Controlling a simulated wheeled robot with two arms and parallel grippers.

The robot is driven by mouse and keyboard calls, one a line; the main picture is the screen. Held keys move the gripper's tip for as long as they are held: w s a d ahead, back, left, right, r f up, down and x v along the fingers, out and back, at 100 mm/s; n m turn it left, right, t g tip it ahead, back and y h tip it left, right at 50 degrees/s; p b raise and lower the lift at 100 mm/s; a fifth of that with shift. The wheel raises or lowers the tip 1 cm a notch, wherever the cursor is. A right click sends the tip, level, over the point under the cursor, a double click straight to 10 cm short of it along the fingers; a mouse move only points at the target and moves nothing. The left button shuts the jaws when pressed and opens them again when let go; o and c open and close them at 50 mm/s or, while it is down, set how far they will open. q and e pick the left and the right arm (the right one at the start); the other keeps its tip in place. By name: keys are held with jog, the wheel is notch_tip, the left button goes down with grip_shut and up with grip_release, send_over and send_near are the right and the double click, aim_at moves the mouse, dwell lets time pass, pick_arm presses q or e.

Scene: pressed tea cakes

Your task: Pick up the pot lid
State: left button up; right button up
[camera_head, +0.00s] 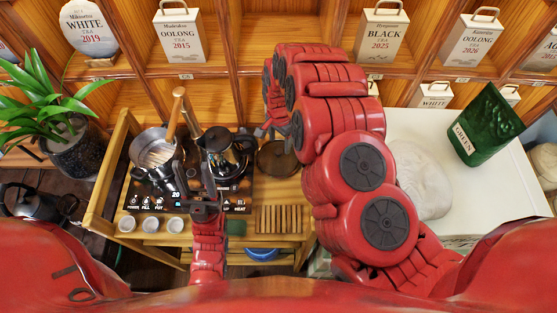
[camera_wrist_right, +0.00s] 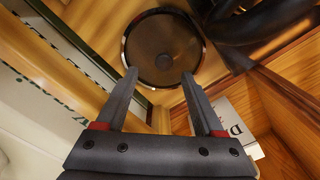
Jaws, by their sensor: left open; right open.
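The pot lid (camera_head: 279,160) is a dark, round, see-through disc lying on the wooden tea stand, right of the glass kettle. In the right wrist view the lid (camera_wrist_right: 163,45) shows its shiny rim and dark centre knob. My right gripper (camera_head: 271,129) is close to the lid in the head view, just above it in the picture. My left gripper (camera_head: 194,170) is open over the stand, between the pot and the kettle, and seems empty.
A steel pot (camera_head: 152,150) and a glass kettle (camera_head: 222,150) stand on the black heater panel (camera_head: 234,208). Three white cups (camera_head: 151,224) and a slatted wooden rack (camera_head: 278,220) are in front. Shelves with tea boxes (camera_head: 180,42) rise behind. A white counter (camera_head: 408,125) lies right.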

aim_at(279, 151)
jog(key=shift+w+a+f+p, duration=0.1)
jog(key=shift+w+f+p, duration=0.1)
jog(key=shift+f+p, duration=0.5)
jog(key=shift+a+f+p, duration=0.1)
jog(key=shift+f+p, duration=0.3)
jog(key=shift+f, duration=1.7)
grip_shut()
